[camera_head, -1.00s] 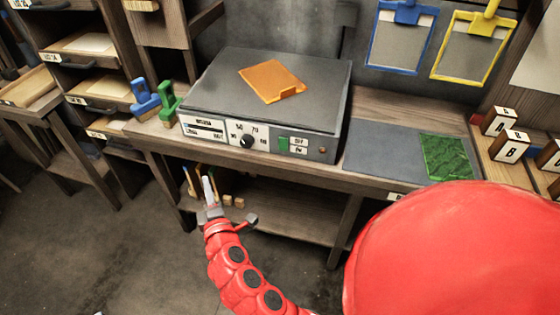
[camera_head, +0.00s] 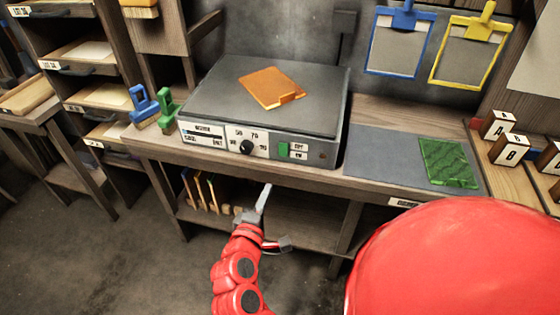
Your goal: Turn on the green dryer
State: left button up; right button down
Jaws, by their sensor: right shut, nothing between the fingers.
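The dryer (camera_head: 222,88) is a grey flat-topped box on the wooden bench. Its pale front panel has a black dial (camera_head: 247,147) and a green switch (camera_head: 284,150) beside an OFF/ON label (camera_head: 299,151). Whether the switch is set on or off is too small to tell. An orange plate (camera_head: 272,87) lies on the dryer's top. My right gripper (camera_head: 265,194) is shut and empty, in front of and below the bench edge. It points up toward the panel, apart from the switch. My left gripper is not in view.
Blue (camera_head: 143,103) and green (camera_head: 168,108) handled tools stand left of the dryer. A green patterned sheet (camera_head: 447,163) lies on a grey mat (camera_head: 385,150) at the right. Lettered blocks (camera_head: 509,149) stand at the far right. The bench edge lies above my gripper.

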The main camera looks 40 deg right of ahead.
aim_at(283, 155)
jog(key=p+x, duration=0.1)
jog(key=x, duration=1.2)
jog(key=shift+w+d, duration=0.2)
jog(key=shift+w, duration=0.15)
jog(key=shift+f, duration=0.1)
jog(key=shift+d+f+b, duration=0.1)
jog(key=shift+f+b, duration=0.05)
jog(key=shift+b, duration=0.15)
jog(key=shift+w, duration=0.1)
